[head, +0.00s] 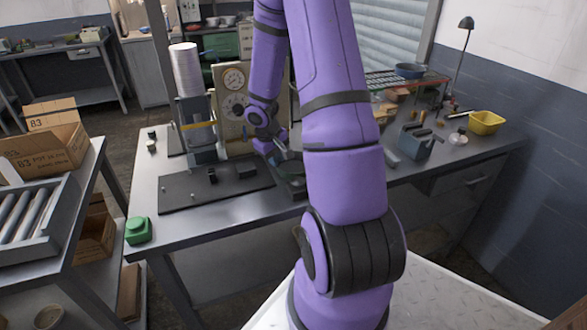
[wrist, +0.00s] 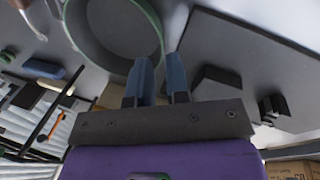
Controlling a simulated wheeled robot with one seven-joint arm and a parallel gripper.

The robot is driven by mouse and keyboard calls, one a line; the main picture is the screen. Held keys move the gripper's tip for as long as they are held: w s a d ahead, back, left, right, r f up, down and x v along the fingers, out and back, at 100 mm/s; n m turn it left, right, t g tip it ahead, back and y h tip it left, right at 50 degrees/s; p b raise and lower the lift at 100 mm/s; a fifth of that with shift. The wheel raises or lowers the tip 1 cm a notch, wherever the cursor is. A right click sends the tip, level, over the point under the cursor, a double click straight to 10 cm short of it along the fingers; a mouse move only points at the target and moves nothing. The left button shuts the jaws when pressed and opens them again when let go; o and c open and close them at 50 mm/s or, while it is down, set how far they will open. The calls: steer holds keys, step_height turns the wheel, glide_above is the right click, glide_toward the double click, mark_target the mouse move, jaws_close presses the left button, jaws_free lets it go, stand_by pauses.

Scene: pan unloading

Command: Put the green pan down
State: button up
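The green pan (wrist: 110,32) shows in the wrist view at the top, with a green rim and a grey inside. My gripper (wrist: 160,62) has its two blue-grey fingers on either side of the pan's rim, one inside and one outside, with a narrow gap between them. It looks shut on the rim. In the head view my gripper (head: 281,150) is low over the workbench, and the pan there is mostly hidden by my arm. I cannot tell whether the pan touches the bench.
A dark board (head: 205,198) with small black blocks lies on the bench (head: 150,228) to the left. A machine with a tall white cylinder (head: 186,70) stands behind it. To the right are a grey-blue block-like tool (head: 416,141), a yellow bin (head: 486,123) and a blue pan (head: 410,70) on a rack.

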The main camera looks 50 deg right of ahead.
mark_target(281, 170)
steer(key=shift+x, duration=3)
steer(key=shift+s+d, duration=0.1)
jaws_close()
